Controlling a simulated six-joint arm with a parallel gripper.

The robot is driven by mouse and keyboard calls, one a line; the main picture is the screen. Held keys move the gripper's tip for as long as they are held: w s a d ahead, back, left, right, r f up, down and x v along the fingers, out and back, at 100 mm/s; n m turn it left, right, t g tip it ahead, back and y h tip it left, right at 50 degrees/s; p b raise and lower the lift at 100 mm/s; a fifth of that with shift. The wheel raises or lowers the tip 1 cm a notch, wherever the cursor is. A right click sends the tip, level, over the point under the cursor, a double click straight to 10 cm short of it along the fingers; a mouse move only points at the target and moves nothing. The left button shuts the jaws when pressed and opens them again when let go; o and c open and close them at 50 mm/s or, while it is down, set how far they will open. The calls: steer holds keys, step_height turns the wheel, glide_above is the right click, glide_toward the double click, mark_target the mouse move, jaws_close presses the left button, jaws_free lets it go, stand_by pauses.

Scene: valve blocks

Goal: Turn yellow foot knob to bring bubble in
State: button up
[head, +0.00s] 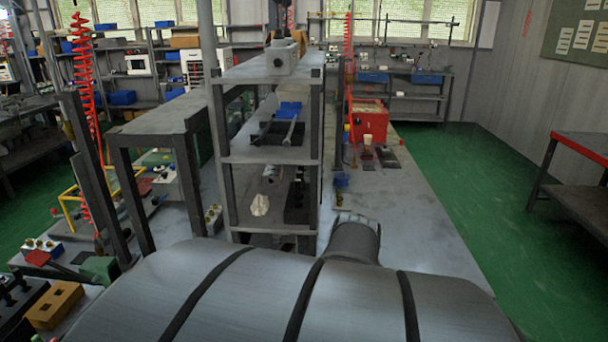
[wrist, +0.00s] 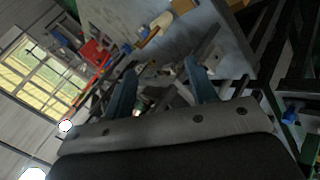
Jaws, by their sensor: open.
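I cannot pick out a yellow foot knob or a bubble level in either view. My gripper (wrist: 160,66) shows in the wrist view with its two dark blue fingers spread apart. It is open, and I see nothing held between the fingers. Beyond the fingertips lie small grey and dark parts, too blurred to name. In the head view the gripper is hidden; my large grey arm fills the bottom and covers part of the bench.
A dark shelf rack (head: 270,160) stands just beyond my arm. A red bin (head: 369,120) stands farther back on the grey bench (head: 400,195), whose right side is largely clear. A yellow tube frame (head: 68,205) and a tan block with holes (head: 55,305) are at left.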

steer(key=s+a+f+n+g+y, duration=0.1)
steer(key=a+f+n+g+y, duration=0.15)
steer(key=a+n, duration=0.75)
steer(key=s+a+f+n+g+y, duration=0.1)
steer(key=a+n+g, duration=0.15)
steer(key=a, duration=1.55)
steer(key=s+a+f+n+g+h, duration=0.2)
steer(key=s+a+n+g, duration=0.2)
steer(key=s+a+n, duration=1.2)
steer(key=s+a+f+m, duration=0.1)
steer(key=f, duration=0.4)
steer(key=a+f+m, duration=0.1)
steer(key=f+m, duration=0.1)
steer(key=f, duration=0.4)
steer(key=s+a+f+m, duration=0.1)
steer(key=f, duration=0.4)
steer(key=shift+s+a+f, duration=0.25)
steer(key=shift+s+f, duration=0.05)
steer(key=shift+f, duration=0.05)
steer(key=c, duration=1)
